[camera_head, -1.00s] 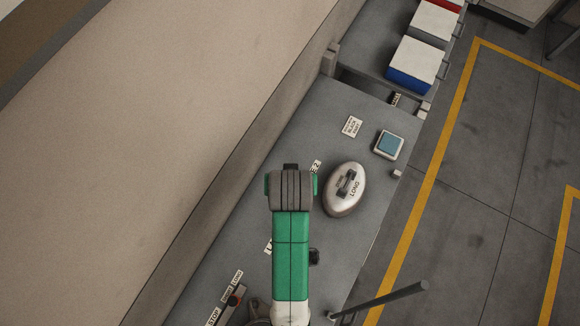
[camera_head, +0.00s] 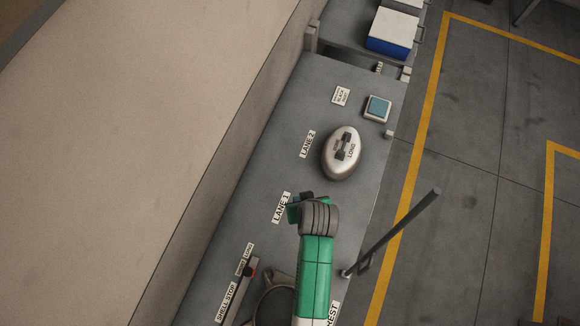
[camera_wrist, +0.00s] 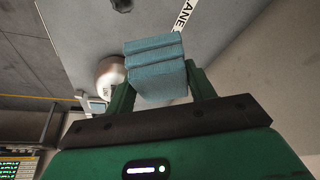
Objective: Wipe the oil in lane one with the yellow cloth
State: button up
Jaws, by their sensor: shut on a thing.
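My gripper (camera_wrist: 162,88) is shut on a blue-grey folded cloth (camera_wrist: 155,67), which shows between its green fingers in the wrist view. In the head view my gripper (camera_head: 299,207) is over the bench beside the LANE 1 label (camera_head: 282,208). The held cloth is mostly hidden there by the wrist. No yellow cloth shows in either view. I see no oil; the bench under and behind my arm is hidden.
A silver oval shell (camera_head: 341,172) marked LONG stands by the LANE 2 label (camera_head: 307,144). A white tray with a blue pad (camera_head: 378,107) sits beyond it. A grey post (camera_head: 400,225) rises at the bench's right edge. A wall (camera_head: 200,130) borders the left.

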jog(key=s+d+f, duration=0.3)
jog(key=s+f, duration=0.2)
jog(key=f, duration=0.3)
jog(key=shift+s+d+f+b, duration=0.25)
jog(key=shift+d+f+b, duration=0.05)
jog(key=shift+d+b, duration=0.1)
